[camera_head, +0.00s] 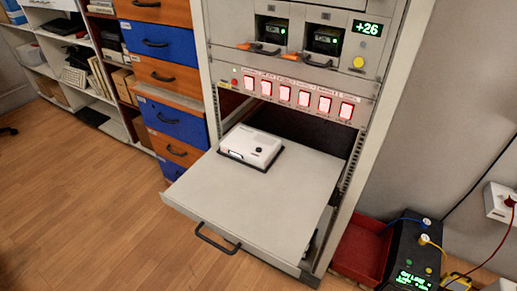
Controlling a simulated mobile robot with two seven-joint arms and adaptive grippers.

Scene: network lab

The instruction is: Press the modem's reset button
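A small white modem (250,146) with rounded edges sits on a dark mat or base on the pulled-out grey shelf (255,200) of the rack. A small dark round spot, perhaps a button (259,150), shows on its top right; it is too small to tell for sure. A dark patch with a small light is on its front left edge. Neither of my grippers is in view.
The rack (372,108) has a row of lit red switches (303,97) above the shelf. A black handle (215,240) sticks out at the shelf front. Orange and blue drawers (168,78) stand left. A red bin (360,249) and black device (412,252) are right. Wooden floor at left is clear.

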